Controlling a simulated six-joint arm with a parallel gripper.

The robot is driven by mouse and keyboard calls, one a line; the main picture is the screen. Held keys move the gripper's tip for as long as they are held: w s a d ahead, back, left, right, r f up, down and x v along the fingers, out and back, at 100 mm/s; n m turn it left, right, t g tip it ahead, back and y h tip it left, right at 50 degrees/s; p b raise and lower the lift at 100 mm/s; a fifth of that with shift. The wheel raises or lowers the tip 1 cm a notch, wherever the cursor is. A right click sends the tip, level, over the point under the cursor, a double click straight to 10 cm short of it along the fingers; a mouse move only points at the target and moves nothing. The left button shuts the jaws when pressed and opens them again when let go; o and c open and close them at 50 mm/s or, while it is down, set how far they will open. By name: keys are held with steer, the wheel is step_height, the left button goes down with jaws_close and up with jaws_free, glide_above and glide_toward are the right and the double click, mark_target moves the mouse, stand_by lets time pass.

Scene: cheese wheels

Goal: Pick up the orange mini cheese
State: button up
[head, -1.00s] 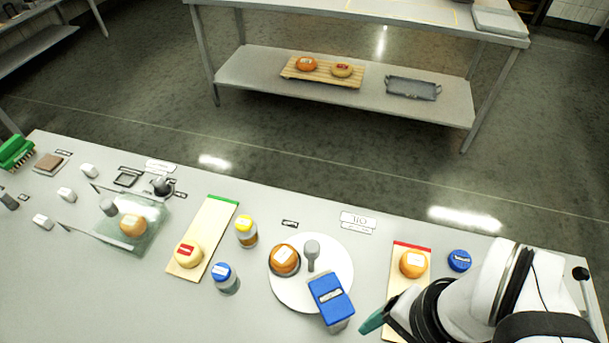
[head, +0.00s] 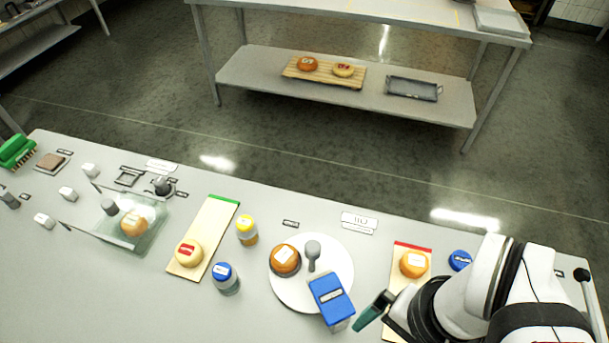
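An orange mini cheese (head: 413,264) with a white label sits on the far end of a red-edged wooden board (head: 413,246), just beyond my arm. A darker orange-brown cheese (head: 285,259) lies on the round white plate (head: 335,262). Another orange cheese (head: 134,224) is in the glass case at the left. My gripper (head: 374,311) is low at the front, left of the red-edged board and near the blue-topped box. Its dark green fingertip shows, apart from every cheese. My arm hides part of the board, and the finger gap is not clear.
A blue-topped box (head: 331,297) stands at the plate's front edge, and a grey-knobbed tool (head: 312,254) is on the plate. A blue lid (head: 459,260) lies right of the board. A yellow-capped jar (head: 246,231), blue-capped jar (head: 226,279) and red-labelled pale cheese (head: 188,253) are farther left.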

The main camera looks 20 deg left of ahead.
step_height(320, 180, down, 2)
steer(key=w+n+g+h, duration=0.1)
steer(key=n+g+h, duration=0.1)
steer(key=n+h, duration=0.35)
steer(key=n+t+y, duration=0.2)
steer(key=n+t, duration=1.2)
steer(key=n, duration=1.9)
glide_toward(278, 264)
steer(key=shift+h, duration=0.25)
steer(key=x, duration=1.1)
steer(key=shift+w+a+f, duration=0.15)
steer(key=shift+f, duration=0.05)
steer(key=shift+r, duration=0.1)
steer(key=c, duration=1.6)
